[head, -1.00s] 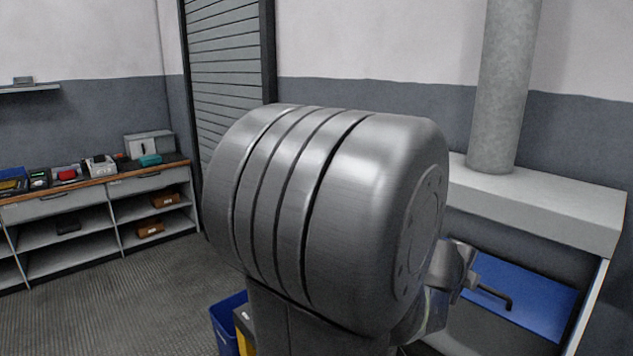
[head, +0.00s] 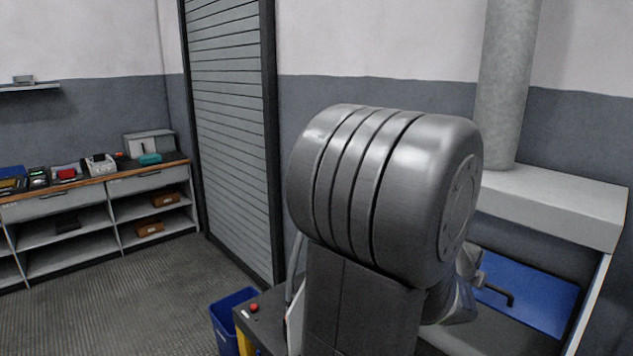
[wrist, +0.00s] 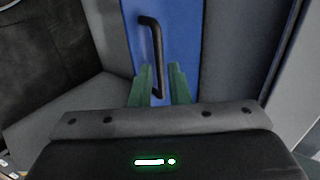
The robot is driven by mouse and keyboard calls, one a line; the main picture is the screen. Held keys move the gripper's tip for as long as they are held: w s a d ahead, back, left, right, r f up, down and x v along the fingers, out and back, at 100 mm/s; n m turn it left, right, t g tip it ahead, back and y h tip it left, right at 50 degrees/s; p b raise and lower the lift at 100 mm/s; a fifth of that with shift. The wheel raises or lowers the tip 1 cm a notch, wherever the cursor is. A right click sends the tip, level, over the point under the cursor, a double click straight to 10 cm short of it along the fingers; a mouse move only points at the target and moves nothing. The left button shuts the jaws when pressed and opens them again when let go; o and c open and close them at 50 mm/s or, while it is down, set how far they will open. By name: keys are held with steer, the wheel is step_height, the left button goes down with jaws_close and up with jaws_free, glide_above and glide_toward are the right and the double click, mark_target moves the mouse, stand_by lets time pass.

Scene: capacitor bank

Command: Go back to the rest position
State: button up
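In the wrist view my gripper (wrist: 160,82) has two green fingers standing apart with a gap between them. The black bar handle (wrist: 152,48) on the blue panel (wrist: 185,40) shows beyond and in line with that gap. The fingers do not press on it from both sides. In the head view the blue panel (head: 545,300) and its handle (head: 497,292) show at the right. My large grey arm joint fills the middle of that view. My fingers are hidden there.
A blue bin (head: 228,325) and a dark surface with a red button (head: 254,307) are at the lower middle. Shelving (head: 95,215) lines the left wall. Floor (head: 130,290) is clear at left.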

steer(key=b+x, duration=0.2)
steer(key=x, duration=0.5)
steer(key=shift+s+f, duration=0.1)
steer(key=shift+f, duration=0.1)
steer(key=shift+w+d+f, duration=0.1)
steer(key=shift+w, duration=0.15)
steer(key=shift+s, duration=0.2)
steer(key=shift+w, duration=0.1)
